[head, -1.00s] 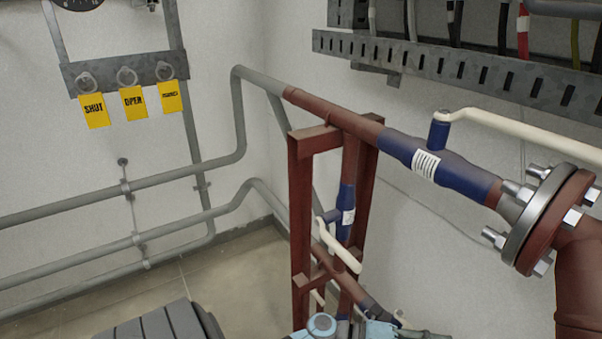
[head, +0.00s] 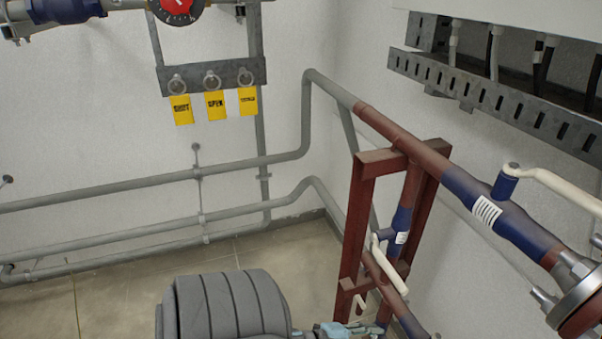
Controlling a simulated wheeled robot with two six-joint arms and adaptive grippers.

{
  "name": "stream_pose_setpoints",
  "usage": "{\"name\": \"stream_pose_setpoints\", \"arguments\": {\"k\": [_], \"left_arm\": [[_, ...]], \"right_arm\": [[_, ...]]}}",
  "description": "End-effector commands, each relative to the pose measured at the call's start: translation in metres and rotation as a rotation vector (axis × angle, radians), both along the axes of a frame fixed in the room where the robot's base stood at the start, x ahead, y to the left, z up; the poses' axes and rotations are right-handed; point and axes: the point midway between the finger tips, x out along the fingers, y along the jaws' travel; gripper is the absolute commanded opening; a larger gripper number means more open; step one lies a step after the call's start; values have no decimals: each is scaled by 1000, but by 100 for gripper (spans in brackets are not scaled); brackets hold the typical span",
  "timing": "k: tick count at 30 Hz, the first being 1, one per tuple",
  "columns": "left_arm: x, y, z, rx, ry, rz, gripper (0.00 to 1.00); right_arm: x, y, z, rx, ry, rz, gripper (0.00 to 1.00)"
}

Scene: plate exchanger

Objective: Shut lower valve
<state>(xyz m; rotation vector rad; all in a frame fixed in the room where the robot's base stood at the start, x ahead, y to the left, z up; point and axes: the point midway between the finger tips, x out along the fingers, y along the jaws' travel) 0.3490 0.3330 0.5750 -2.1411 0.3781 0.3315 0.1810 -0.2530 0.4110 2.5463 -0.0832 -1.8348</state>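The upper blue valve (head: 485,210) is on the sloping brown pipe at right, and its cream lever (head: 565,192) extends along the pipe towards the right edge. A lower, smaller blue valve (head: 402,221) is on an upright pipe within the brown frame. Its cream lever (head: 390,265) slants down to the right, at an angle to that pipe. A further short cream piece shows low behind the frame, too small to make out. Light blue parts of my arm show at the bottom edge, near the frame's foot. Neither gripper can be made out.
The brown frame (head: 355,225) stands close around the lower valve. Yellow tags (head: 215,105) hang on a wall bracket, and grey pipes (head: 130,192) run along the wall. A slotted cable tray (head: 495,95) is at upper right. Open floor (head: 120,290) lies at left.

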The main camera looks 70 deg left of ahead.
Motion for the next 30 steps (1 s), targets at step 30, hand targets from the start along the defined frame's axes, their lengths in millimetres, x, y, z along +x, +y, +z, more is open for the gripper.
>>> {"name": "stream_pose_setpoints", "arguments": {"k": [30], "left_arm": [[-199, -16, -118, -346, 739, 703, 34]], "right_arm": [[0, 0, 72, 0, 0, 0, 40]]}}
